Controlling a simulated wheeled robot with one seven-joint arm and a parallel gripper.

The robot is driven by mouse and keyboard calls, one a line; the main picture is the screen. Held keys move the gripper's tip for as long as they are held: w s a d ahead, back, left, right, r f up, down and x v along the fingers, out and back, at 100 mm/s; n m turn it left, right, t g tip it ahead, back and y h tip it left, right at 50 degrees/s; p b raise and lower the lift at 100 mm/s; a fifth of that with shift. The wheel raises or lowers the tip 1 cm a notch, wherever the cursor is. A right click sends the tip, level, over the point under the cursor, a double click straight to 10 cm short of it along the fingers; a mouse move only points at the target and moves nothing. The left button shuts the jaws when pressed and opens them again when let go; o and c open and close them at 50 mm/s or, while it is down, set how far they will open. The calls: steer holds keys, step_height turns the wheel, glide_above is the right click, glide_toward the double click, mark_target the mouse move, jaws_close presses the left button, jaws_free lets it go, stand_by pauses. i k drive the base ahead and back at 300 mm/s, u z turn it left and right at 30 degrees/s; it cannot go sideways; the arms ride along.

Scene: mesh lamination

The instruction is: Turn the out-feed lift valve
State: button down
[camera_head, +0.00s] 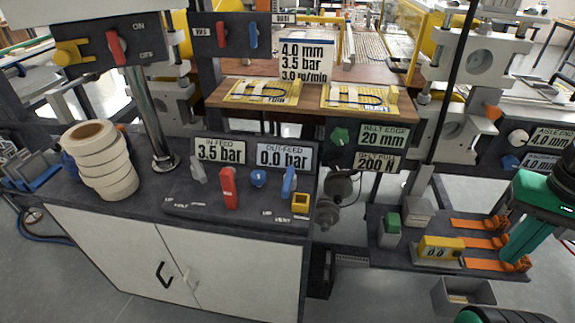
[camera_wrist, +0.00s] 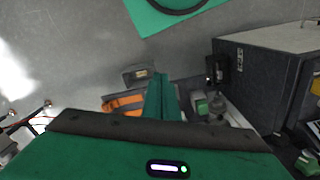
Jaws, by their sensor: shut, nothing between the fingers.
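The control panel on the cabinet top has an OUT-FEED display (camera_head: 284,157) reading 0.0 bar. Below it are a blue round knob (camera_head: 258,178) and a blue lever (camera_head: 289,181), which stands roughly upright. Small labels, partly legible as UP and VENT, lie in front of them. I cannot read which control is marked as the lift valve. A red lever (camera_head: 229,187) stands below the IN-FEED display (camera_head: 220,150), which reads 3.5 bar. My gripper (camera_head: 511,260) is at the far right, well away from the panel, over the orange-clipped shelf. Its green fingers (camera_wrist: 161,85) are shut and empty.
A stack of white rolls (camera_head: 100,160) and a metal post (camera_head: 152,120) stand left of the panel. A yellow block (camera_head: 300,203) sits at its right corner. The low shelf holds a yellow 0.0 meter (camera_head: 440,248) and orange clips (camera_head: 480,242). Grey floor is open in front.

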mark_target(290, 177)
steer(key=k, duration=1.1)
steer(key=u, duration=0.75)
steer(key=i, duration=1.25)
steer(key=z, duration=0.5)
